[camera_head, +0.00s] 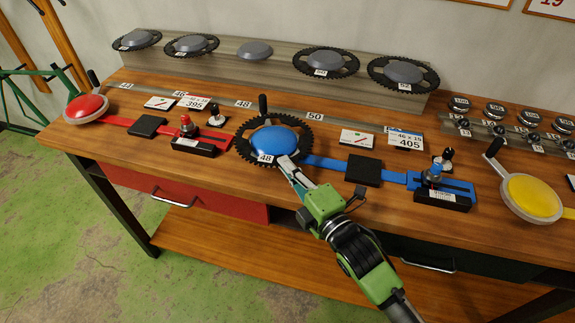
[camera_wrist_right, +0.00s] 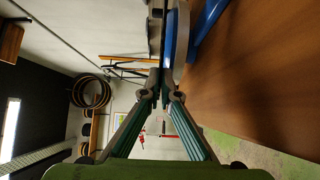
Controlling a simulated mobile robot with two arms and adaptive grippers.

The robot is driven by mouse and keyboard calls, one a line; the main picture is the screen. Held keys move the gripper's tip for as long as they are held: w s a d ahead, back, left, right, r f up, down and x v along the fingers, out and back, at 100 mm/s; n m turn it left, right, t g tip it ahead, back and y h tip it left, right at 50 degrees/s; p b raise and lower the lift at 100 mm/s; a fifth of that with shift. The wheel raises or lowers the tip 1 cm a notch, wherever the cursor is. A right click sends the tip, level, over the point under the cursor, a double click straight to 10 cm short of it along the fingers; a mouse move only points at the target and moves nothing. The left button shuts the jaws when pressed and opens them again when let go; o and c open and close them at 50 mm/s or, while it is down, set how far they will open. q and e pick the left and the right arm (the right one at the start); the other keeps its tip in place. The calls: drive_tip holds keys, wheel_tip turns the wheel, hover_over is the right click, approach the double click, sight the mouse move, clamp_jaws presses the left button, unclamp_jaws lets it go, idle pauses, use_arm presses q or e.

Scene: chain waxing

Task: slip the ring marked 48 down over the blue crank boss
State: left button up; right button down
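The black toothed ring marked 48 (camera_head: 265,158) surrounds the blue domed boss (camera_head: 274,141) on the bench, with the dome showing through its middle. My right gripper (camera_head: 288,166) is at the ring's front edge, just right of the 48 label, and looks shut on it. In the right wrist view its fingertips (camera_wrist_right: 162,88) come together at a thin dark edge beside the blue boss (camera_wrist_right: 170,45). I cannot tell how far down the boss the ring sits. My left gripper is not in view.
An upright black crank handle (camera_head: 263,103) stands behind the ring. A blue bar (camera_head: 328,162) runs right to a black block (camera_head: 363,170). The red boss (camera_head: 86,107) and yellow boss (camera_head: 534,197) are farther off. More toothed rings stand on the back rack (camera_head: 285,75).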

drive_tip(key=c, duration=2.2)
unclamp_jaws()
drive_tip(key=v, duration=1.2)
drive_tip(key=shift+r, duration=0.1)
